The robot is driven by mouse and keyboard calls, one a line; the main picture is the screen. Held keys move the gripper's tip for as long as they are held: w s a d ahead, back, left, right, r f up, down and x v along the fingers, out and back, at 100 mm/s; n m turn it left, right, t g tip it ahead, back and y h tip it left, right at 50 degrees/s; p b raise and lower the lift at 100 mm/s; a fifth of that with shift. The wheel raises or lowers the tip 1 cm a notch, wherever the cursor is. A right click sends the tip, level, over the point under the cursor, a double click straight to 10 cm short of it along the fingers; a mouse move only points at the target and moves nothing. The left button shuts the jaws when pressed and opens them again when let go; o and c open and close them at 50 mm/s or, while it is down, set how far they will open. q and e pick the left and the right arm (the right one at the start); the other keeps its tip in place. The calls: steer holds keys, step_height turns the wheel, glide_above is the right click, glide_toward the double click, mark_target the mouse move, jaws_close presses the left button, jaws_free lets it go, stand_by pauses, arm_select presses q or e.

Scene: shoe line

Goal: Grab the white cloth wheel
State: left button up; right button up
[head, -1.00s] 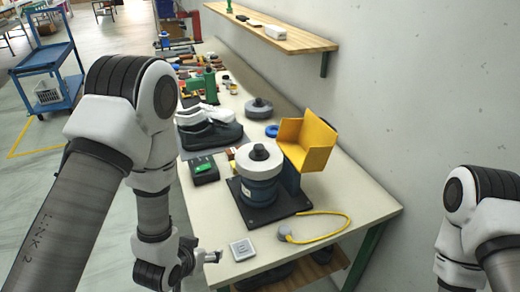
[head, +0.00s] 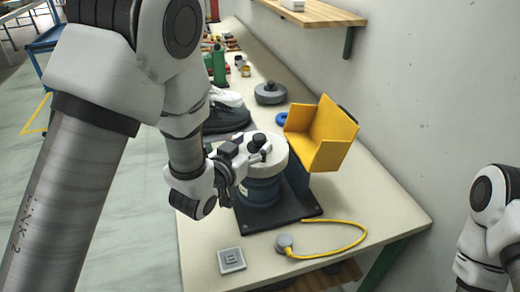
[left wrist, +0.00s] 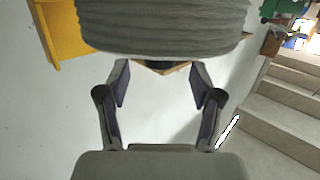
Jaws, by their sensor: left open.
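The white cloth wheel (head: 277,160) lies flat on top of the blue motor body (head: 262,190), with a dark knob (head: 258,141) at its centre. My left gripper (head: 248,149) is at the wheel's left side in the head view, partly covering it. In the left wrist view the wheel (left wrist: 165,28) fills the top middle, its ribbed edge in front of the open fingers (left wrist: 159,68). The fingers are spread with nothing between them; whether the tips touch the wheel cannot be told. My right gripper is out of view.
A yellow guard (head: 325,135) stands close right of the wheel. A black base plate (head: 295,212) carries the motor. In front lie a grey switch box (head: 231,260) and a yellow cable (head: 345,245). Dark shoes (head: 228,120) and a grey round part (head: 270,93) are behind.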

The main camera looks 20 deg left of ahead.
mark_target(258, 138)
arm_select(q)
steer(key=p+x, duration=0.1)
steer(key=x, duration=0.3)
steer(key=shift+w, duration=0.25)
steer(key=shift+s+r, duration=0.15)
steer(key=shift+s, duration=0.05)
jaws_close()
steer(key=shift+r, duration=0.1)
